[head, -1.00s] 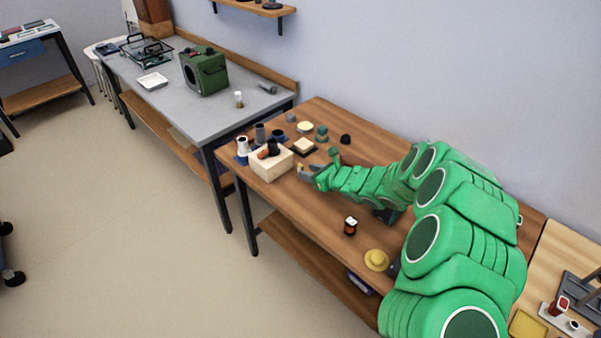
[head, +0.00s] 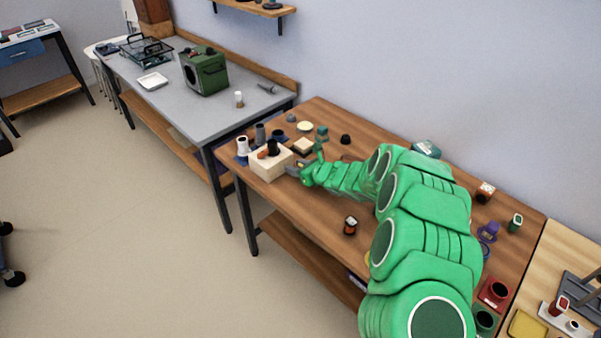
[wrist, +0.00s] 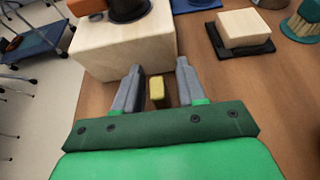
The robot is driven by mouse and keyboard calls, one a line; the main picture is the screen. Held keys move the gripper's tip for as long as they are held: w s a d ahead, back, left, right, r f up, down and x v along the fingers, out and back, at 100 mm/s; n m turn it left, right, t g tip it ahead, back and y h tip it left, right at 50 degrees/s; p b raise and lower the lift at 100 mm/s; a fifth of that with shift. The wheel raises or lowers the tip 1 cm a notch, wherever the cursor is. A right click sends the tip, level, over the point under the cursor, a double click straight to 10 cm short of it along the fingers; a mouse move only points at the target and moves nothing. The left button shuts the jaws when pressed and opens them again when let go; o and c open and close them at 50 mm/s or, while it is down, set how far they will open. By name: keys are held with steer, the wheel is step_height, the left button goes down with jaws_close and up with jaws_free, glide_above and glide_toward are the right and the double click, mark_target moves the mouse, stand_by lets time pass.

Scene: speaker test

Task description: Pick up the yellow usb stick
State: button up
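The yellow usb stick (wrist: 157,91) lies on the wooden table (wrist: 230,100), just in front of a pale wooden block. In the wrist view it shows between the two grey fingers of my gripper (wrist: 160,82). The fingers are spread, with a gap on each side of the stick. In the head view my gripper (head: 296,168) is low over the table beside the block, and I cannot make out the stick there.
The pale wooden block (wrist: 122,45) stands right ahead of the fingertips, with a dark cup (wrist: 128,8) and an orange item (wrist: 86,6) on top. A light block on a dark base (wrist: 243,29) and a brush (wrist: 303,22) are to the right.

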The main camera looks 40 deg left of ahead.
jaws_close()
